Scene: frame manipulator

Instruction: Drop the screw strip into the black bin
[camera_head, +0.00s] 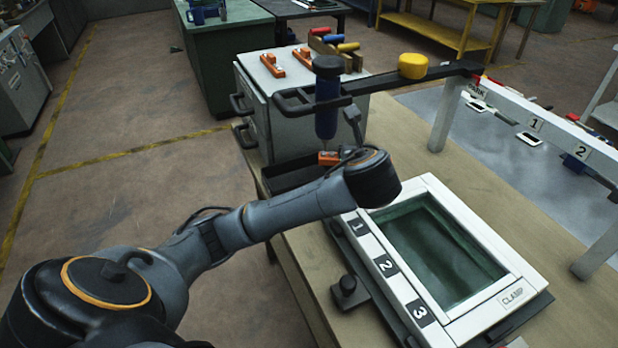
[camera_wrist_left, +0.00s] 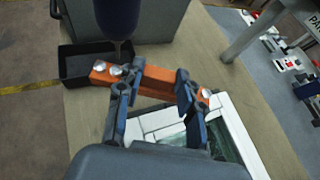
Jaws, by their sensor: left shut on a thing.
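The screw strip is an orange bar with silver screw heads. My left gripper (camera_wrist_left: 156,88) is shut on the screw strip (camera_wrist_left: 157,74) in the left wrist view. In the head view only one end of the strip (camera_head: 329,158) shows past my wrist, which hides the fingers. The black bin (camera_head: 283,180) is an open, shallow tray on the wooden table, beside the grey cabinet. In the left wrist view the black bin (camera_wrist_left: 84,68) lies at upper left, partly behind the strip's left end. My right gripper is not in view.
A blue power screwdriver (camera_head: 326,110) hangs upright from a black arm close to the strip. The grey cabinet (camera_head: 300,110) has two orange strips (camera_head: 287,62) on top. A white clamp frame (camera_head: 450,195) lies on the table, right of my arm.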

